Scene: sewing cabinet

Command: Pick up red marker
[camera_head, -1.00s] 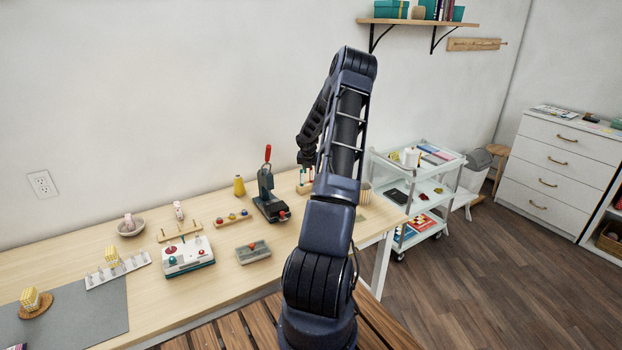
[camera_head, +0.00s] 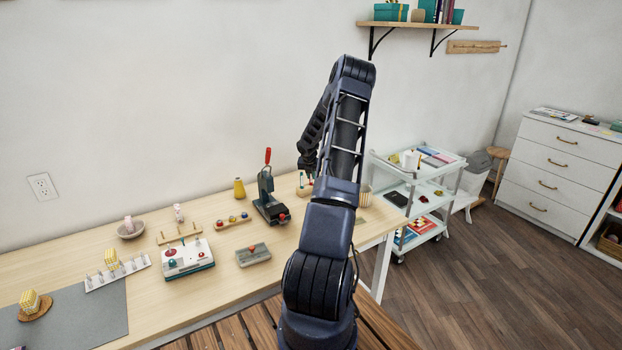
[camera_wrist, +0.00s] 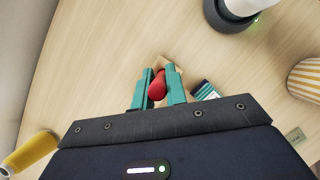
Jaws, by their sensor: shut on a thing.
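In the wrist view my gripper (camera_wrist: 158,88) has its teal fingers shut on a red, rounded piece (camera_wrist: 157,84), which I take to be the red marker. Only its red part shows; the rest is hidden by the fingers. A light wooden block (camera_wrist: 167,66) lies just beyond the fingertips. Whether the marker still touches this block I cannot tell. In the head view the wooden block (camera_head: 304,191) stands on the table by the arm, and the arm hides part of that area.
A dark press with a red handle (camera_head: 267,193) stands left of the wooden block. A yellow cone (camera_head: 239,188) is farther left. In the wrist view a striped cup (camera_wrist: 306,78) and a white-and-dark object (camera_wrist: 235,14) stand right. A white cart (camera_head: 425,180) is beside the table (camera_head: 215,290).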

